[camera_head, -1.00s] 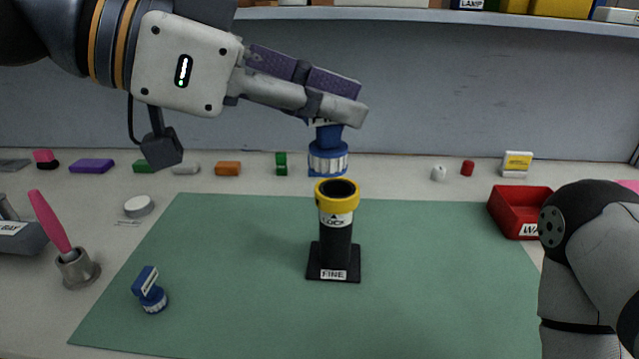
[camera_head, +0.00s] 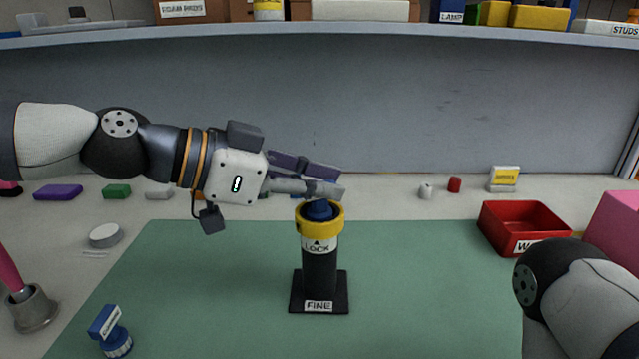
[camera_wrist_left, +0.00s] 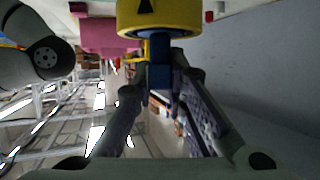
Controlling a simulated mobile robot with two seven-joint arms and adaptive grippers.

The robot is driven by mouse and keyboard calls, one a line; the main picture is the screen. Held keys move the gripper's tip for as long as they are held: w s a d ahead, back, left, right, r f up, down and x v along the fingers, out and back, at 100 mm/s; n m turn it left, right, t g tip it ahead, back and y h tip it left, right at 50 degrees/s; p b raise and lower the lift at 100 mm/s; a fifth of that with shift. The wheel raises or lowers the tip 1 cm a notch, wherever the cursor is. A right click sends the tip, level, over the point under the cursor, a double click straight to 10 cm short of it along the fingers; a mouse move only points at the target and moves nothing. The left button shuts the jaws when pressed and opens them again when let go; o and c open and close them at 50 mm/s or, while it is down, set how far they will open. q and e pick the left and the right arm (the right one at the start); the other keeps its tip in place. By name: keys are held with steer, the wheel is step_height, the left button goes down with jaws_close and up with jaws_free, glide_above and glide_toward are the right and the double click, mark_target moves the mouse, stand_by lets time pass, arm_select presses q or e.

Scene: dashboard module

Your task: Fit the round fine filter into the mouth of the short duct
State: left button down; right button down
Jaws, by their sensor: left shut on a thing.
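The short duct (camera_head: 319,272) stands upright on a black base labelled FINE, with a yellow collar (camera_head: 336,221) and a LOCK label at its top. The blue round filter (camera_head: 319,211) is in the mouth of the duct, its ribbed lower part hidden by the collar. My left gripper (camera_head: 332,190) is shut on the filter's blue grip, just above the collar. The wrist view shows the blue grip (camera_wrist_left: 159,76) between the fingers, against the yellow collar (camera_wrist_left: 160,20). My right gripper is out of view.
A second blue filter piece (camera_head: 112,335) with a label lies at the mat's front left. A pink-handled tool stands in a grey holder (camera_head: 34,310) at left. A red bin (camera_head: 524,223) is at right. Small coloured blocks line the back. The green mat (camera_head: 430,275) is clear right of the duct.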

arm_select(q)
steer(key=shift+f, duration=0.15)
steer(key=c, duration=1.6)
jaws_free()
